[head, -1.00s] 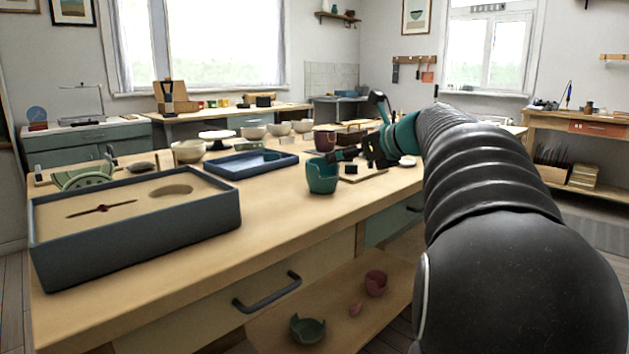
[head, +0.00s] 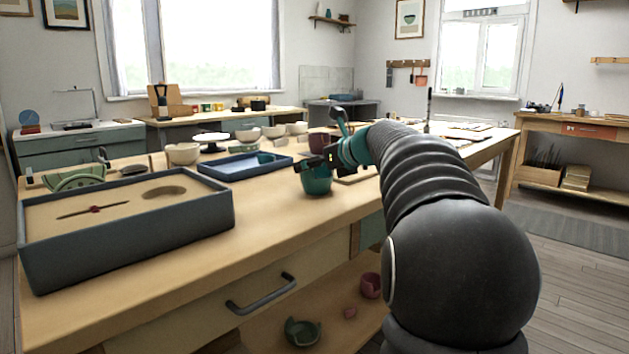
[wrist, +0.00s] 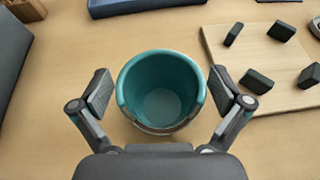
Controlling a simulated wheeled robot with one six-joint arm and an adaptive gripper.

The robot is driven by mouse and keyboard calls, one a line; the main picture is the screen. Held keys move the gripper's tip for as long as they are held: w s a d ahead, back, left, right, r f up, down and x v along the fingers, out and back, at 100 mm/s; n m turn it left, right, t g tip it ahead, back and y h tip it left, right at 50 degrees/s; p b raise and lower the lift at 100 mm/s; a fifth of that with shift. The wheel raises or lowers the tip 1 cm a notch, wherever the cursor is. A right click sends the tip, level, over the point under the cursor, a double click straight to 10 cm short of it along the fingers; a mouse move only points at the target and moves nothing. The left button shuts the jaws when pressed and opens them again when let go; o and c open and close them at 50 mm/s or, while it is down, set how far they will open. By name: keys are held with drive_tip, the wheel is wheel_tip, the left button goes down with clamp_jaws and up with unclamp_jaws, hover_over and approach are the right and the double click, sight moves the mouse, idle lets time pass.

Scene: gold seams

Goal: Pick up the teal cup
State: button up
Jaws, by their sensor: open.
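The teal cup (head: 317,184) stands upright on the wooden workbench, partly hidden behind my gripper in the head view. In the wrist view the teal cup (wrist: 160,92) is seen from above, empty inside, with an uneven rim. My gripper (wrist: 160,94) is open, with one finger to the left of the cup and one to the right. A gap shows between each finger pad and the cup wall. In the head view my gripper (head: 318,165) is at the cup's upper part.
A wooden board (wrist: 265,60) with several dark blocks lies close to the cup's right. A blue tray (head: 233,171) lies behind to the left. A large sand-filled box (head: 125,235) stands at the bench's left end. Bare bench top (head: 250,215) lies in front of the cup.

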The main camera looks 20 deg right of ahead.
drive_tip(key=c, duration=0.9)
drive_tip(key=shift+r, duration=0.1)
